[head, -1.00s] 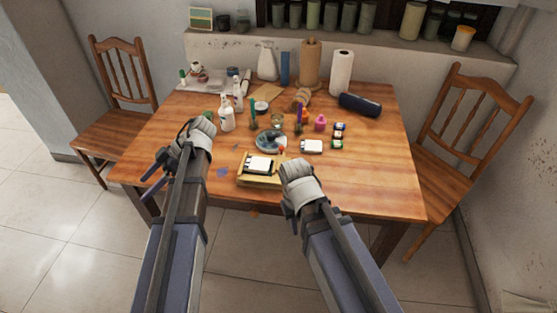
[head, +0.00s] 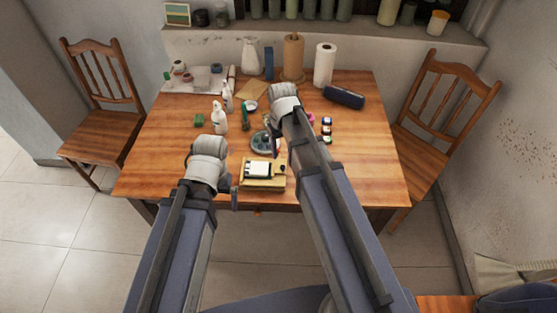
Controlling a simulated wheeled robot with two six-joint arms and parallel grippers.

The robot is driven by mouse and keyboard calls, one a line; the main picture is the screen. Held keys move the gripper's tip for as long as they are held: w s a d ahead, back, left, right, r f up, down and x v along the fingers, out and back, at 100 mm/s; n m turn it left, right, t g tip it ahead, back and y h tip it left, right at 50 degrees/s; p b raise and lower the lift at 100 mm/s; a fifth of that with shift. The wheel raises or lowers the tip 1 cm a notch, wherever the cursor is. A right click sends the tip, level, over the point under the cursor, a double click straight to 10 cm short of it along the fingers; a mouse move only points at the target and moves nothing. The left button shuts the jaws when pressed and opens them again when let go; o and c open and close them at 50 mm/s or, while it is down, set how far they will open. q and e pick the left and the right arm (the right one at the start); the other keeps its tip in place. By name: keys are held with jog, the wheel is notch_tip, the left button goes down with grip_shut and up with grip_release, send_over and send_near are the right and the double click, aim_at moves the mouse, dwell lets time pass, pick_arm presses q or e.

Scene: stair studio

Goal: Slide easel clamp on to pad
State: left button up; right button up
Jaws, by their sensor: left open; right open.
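A small wooden easel (head: 262,184) lies near the front edge of the table. A white pad (head: 258,169) with dark edges rests on it. The clamp is too small to make out clearly. My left gripper (head: 209,147) is open and empty, above the table's front left part, to the left of the easel. My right gripper (head: 284,92) is open, reaching over the back middle of the table, well beyond the easel. My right arm covers part of the table to the right of the pad.
A round palette (head: 263,142) sits just behind the easel. White bottles (head: 219,118) stand to the left. Small paint jars (head: 327,130), a dark blue case (head: 344,96) and a paper towel roll (head: 324,65) are at the right and back. The table's right front is clear.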

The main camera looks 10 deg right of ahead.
aim_at(283, 166)
jog(key=shift+f, duration=0.15)
notch_tip(283, 166, down, 8)
jog(key=b, duration=0.7)
jog(key=shift+r+b, duration=0.2)
jog(key=shift+b, duration=0.2)
grip_shut()
dwell(0.8)
